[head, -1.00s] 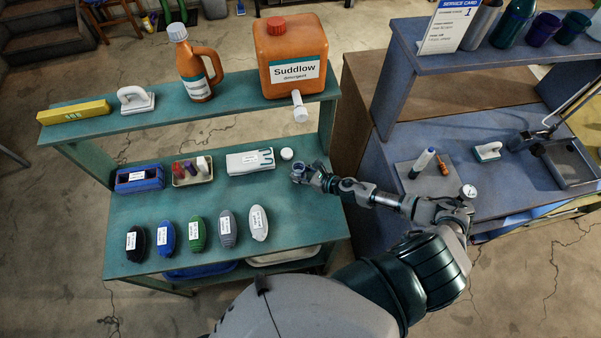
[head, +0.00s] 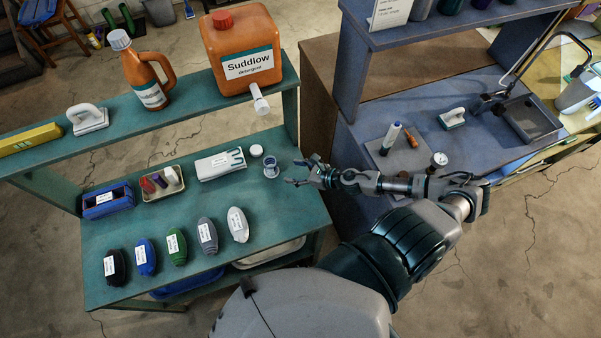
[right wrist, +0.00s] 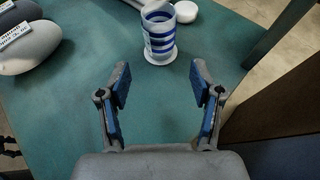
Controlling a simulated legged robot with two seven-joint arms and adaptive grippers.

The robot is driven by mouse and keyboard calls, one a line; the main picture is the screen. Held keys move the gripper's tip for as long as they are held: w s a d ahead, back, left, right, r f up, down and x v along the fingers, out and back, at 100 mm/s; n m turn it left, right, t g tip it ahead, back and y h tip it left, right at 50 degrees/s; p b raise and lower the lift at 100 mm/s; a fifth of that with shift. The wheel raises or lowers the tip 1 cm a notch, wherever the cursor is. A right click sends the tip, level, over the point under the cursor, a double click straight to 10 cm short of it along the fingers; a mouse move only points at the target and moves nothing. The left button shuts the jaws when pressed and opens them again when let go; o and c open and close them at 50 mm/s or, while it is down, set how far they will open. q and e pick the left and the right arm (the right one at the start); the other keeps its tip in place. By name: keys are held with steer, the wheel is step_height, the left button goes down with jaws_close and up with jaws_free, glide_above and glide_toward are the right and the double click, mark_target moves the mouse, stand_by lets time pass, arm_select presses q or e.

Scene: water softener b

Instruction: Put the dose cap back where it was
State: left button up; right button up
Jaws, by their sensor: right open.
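A small blue-and-white striped cup (head: 271,168), which looks like the dose cap, stands upright on the teal bench (head: 215,258) near its right end. In the right wrist view the cup (right wrist: 159,36) shows a wider pale ring at its foot; I cannot tell if that is a separate piece. My right gripper (head: 293,172) is open and empty, just right of the cup and apart from it. In the right wrist view its spread fingers (right wrist: 160,80) face the cup with bare teal surface between. My left gripper is out of view.
A white round lid (head: 256,151) stands close behind the cup. The orange Suddlow container (head: 243,50), with its white spout (head: 259,100), sits on the shelf above. A blue bench (head: 420,165) with tools stands right.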

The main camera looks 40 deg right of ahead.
steer(key=shift+v, duration=1.2)
steer(key=shift+a, duration=0.1)
steer(key=shift+s, duration=0.1)
